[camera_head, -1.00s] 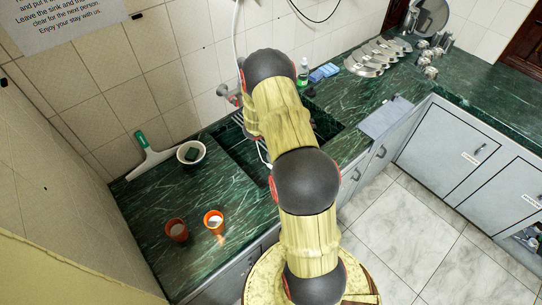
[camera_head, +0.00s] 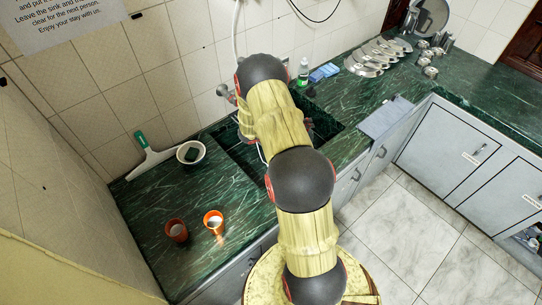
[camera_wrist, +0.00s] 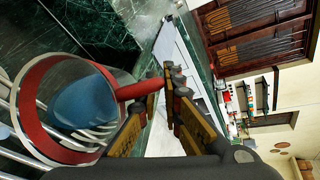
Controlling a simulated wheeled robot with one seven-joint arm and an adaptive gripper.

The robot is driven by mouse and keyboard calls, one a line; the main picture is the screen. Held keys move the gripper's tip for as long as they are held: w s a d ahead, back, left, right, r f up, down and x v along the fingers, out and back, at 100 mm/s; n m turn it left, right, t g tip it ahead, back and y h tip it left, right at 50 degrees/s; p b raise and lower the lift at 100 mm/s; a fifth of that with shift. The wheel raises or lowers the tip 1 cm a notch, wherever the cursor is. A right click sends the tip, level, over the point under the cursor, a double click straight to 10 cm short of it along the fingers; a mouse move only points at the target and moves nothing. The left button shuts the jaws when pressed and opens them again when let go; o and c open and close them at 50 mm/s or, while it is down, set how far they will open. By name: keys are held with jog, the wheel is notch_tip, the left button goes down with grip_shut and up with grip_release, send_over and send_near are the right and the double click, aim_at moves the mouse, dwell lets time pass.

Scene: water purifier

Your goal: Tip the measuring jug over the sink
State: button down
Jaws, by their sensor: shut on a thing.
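The measuring jug (camera_wrist: 30,115) shows at the left of the wrist view. It is clear with a red rim and a red handle (camera_wrist: 138,89), and its round mouth faces the camera. Something blue (camera_wrist: 85,103) shows inside or through it; I cannot tell which. My gripper (camera_wrist: 169,82) is shut on the handle. The wrist view is turned sideways, so the jug's tilt is unclear. In the head view my arm hides the gripper and jug. The dark green sink (camera_head: 324,127) lies behind my arm, partly covered.
A bottle (camera_head: 303,72) and blue cloth (camera_head: 324,72) are beyond the sink. Pale bars (camera_wrist: 25,158) show near the jug.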

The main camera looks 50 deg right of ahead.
jog(key=shift+w+a+g+h, duration=0.4)
jog(key=shift+a+h, duration=0.05)
jog(key=shift+h, duration=0.05)
dwell(0.4)
